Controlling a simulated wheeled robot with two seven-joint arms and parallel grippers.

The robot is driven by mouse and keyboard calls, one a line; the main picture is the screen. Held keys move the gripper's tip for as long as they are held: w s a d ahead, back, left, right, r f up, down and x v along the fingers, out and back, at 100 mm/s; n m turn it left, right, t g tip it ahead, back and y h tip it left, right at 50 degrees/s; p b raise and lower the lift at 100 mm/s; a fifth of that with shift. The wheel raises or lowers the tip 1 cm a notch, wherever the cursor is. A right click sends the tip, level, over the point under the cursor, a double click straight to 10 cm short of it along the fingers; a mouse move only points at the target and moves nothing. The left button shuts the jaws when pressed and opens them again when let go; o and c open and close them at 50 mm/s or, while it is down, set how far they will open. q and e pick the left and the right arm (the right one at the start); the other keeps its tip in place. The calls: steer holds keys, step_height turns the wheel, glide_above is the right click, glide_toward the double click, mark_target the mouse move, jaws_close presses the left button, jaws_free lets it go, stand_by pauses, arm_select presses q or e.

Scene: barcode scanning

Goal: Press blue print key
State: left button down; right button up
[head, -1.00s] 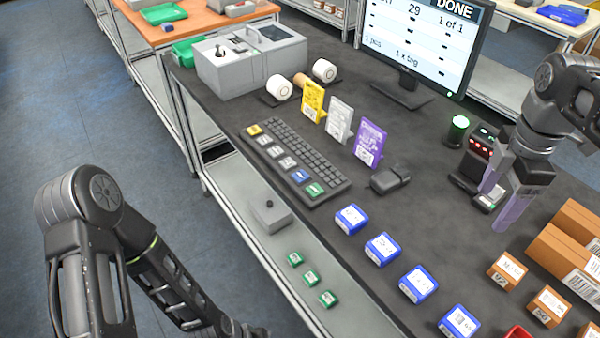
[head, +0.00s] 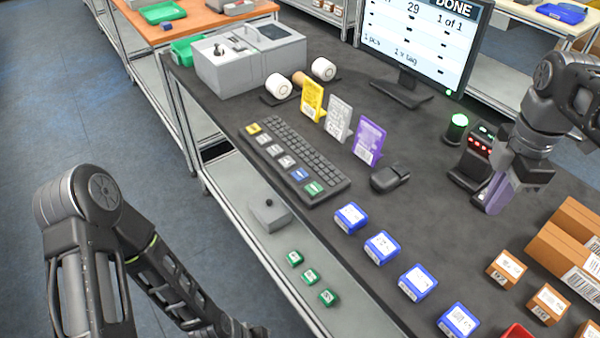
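The blue print key (head: 299,175) is on the front row of large keys on the keyboard (head: 300,160), between a white key and the green key (head: 314,188). Nothing touches or covers it. My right gripper (head: 493,208) is far to the right of the keyboard, beside the scanner with red lights (head: 477,150). Its purple fingers point down and look closed together, with nothing seen between them. My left arm comes in at the lower left; its gripper is below the picture edge.
Yellow, grey and purple tag cards (head: 368,140) stand behind the keyboard, and a black mouse-like device (head: 389,177) lies to its right. Several blue boxes (head: 382,247) line the table front. Brown boxes (head: 507,268) are at the right. The monitor (head: 420,40) shows DONE.

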jaws_close()
arm_select(q)
steer(key=shift+f, duration=0.1)
arm_select(e)
steer(key=shift+f, duration=0.1)
stand_by(0.7)
